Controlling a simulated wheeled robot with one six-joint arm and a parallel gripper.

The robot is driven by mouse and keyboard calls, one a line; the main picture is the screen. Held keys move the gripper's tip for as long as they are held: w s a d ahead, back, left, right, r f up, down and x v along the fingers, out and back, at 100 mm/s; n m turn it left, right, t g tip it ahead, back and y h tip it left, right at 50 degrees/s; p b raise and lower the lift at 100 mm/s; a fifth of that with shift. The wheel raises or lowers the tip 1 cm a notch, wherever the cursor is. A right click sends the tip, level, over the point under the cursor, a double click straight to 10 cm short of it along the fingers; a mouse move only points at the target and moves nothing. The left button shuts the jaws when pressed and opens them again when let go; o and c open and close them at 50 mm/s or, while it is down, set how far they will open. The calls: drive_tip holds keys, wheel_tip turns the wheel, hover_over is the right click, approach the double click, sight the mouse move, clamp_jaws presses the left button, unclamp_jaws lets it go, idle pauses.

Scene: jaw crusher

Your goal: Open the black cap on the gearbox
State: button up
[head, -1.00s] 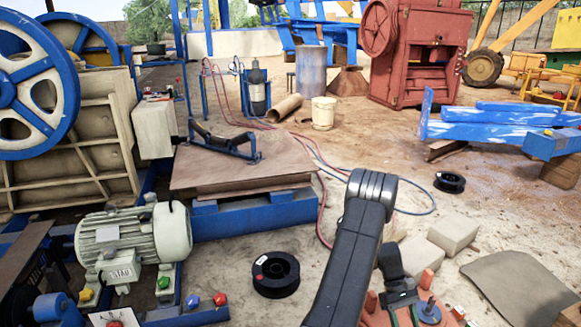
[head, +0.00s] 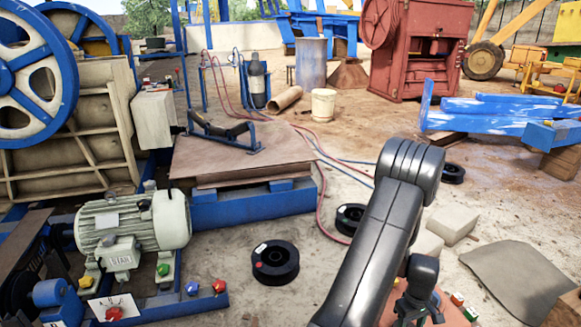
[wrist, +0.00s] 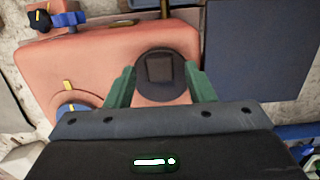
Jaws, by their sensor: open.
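The gearbox (wrist: 90,62) is a salmon-red box that fills much of the wrist view. Its black cap (wrist: 160,72), round with a square raised top, is at the upper middle of that view. My gripper (wrist: 160,68) is open, with one green finger on each side of the cap. I cannot tell whether the fingers touch the cap or how far above it they are. In the head view the gearbox (head: 452,312) shows only in part at the bottom right, behind my dark arm, and its cap is hidden there.
On the gearbox, a blue knob with a yellow handle (wrist: 72,106) lies left of my gripper. A dark star-shaped knob (wrist: 39,20) is at the upper left. Pale blocks (head: 452,224), a dark mat (head: 520,280) and black spools (head: 275,262) lie on the ground. A motor (head: 130,222) stands left.

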drive_tip(key=shift+s+d+f+t+b, duration=0.15)
drive_tip(key=shift+s+f+t+b, duration=0.2)
drive_tip(key=shift+t, duration=0.25)
drive_tip(key=shift+w+r+p, duration=0.1)
drive_tip(key=shift+r+p, duration=0.35)
drive_tip(key=shift+r, duration=0.65)
